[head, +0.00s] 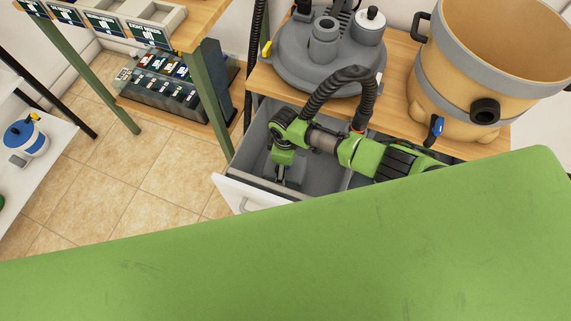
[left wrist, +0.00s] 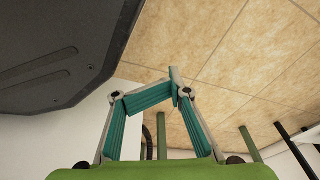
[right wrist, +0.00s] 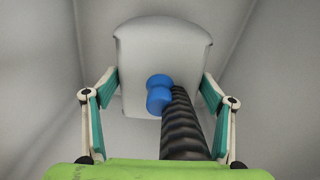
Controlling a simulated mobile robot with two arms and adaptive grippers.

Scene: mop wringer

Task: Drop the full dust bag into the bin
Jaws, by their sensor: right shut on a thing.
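A pale grey, round-cornered thing (right wrist: 135,65) with a blue fitting (right wrist: 158,92) shows in the right wrist view. It may be the dust bag. My right gripper (right wrist: 155,96) is shut on it, one finger at each side. In the head view my right gripper (head: 285,174) points down inside an open drawer with a white front (head: 240,192) and grey inside. I cannot tell whether this drawer is the bin. My left gripper (left wrist: 178,88) shows only in the left wrist view, its fingertips together with nothing between them.
A grey vacuum head (head: 322,50) with a black hose (head: 325,88) and an open tan tank (head: 428,95) stand on the wooden bench above the drawer. A shelf with small packets (head: 165,80) stands left. Tiled floor (head: 150,185) is clear.

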